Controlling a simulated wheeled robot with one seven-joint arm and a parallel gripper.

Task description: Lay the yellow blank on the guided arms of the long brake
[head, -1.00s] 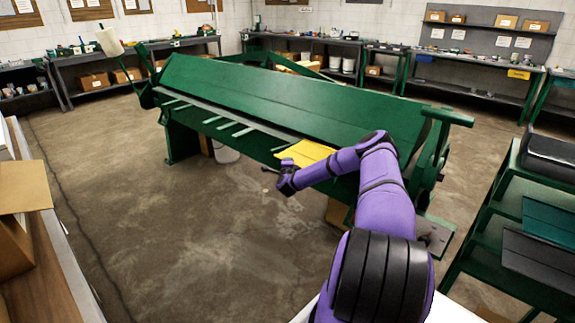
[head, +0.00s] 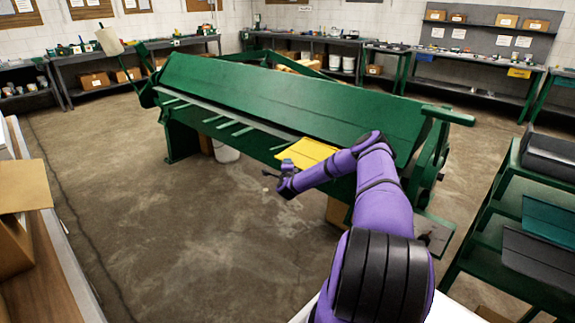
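The long brake (head: 290,98) is a big green machine across the middle of the head view. Several short green guided arms (head: 213,119) stick out from its front edge, left of centre. The yellow blank (head: 308,151) is a flat sheet at the brake's front edge, to the right of the visible arms. My forearm covers its lower right part. I cannot tell whether the blank rests on arms or sits above them. My gripper (head: 271,177) is at the end of the purple arm, just below and left of the blank. Its fingers are too small and dark to read.
A green shelf cart (head: 500,215) with dark and teal sheets stands at the right. A bench with a cardboard box (head: 22,187) is at the left edge. A white bucket (head: 226,152) sits under the brake. The concrete floor in front of the brake is clear.

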